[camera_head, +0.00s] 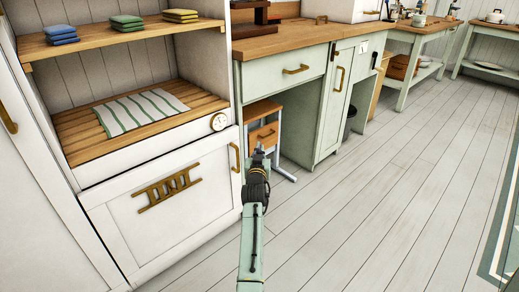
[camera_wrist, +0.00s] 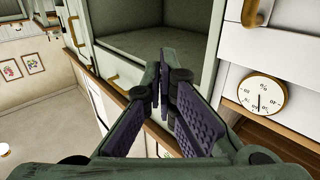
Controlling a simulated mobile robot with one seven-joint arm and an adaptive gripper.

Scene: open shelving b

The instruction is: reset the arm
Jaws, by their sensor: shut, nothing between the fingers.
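My gripper (camera_head: 259,152) shows at the middle of the head view, at the end of my pale green arm reaching forward from the bottom edge. It is beside the right edge of the white shelf unit, in front of the desk's knee space, with nothing held. In the wrist view my gripper (camera_wrist: 167,95) has its purple padded fingers together and empty. A pale green cupboard opening (camera_wrist: 160,35) shows beyond the fingertips.
The white shelf unit (camera_head: 185,211) holds folded blue, green and yellow cloths and a striped cloth (camera_head: 141,112). A round dial (camera_head: 218,122) is on its edge. A green desk (camera_head: 302,98) with a wooden top stands to the right.

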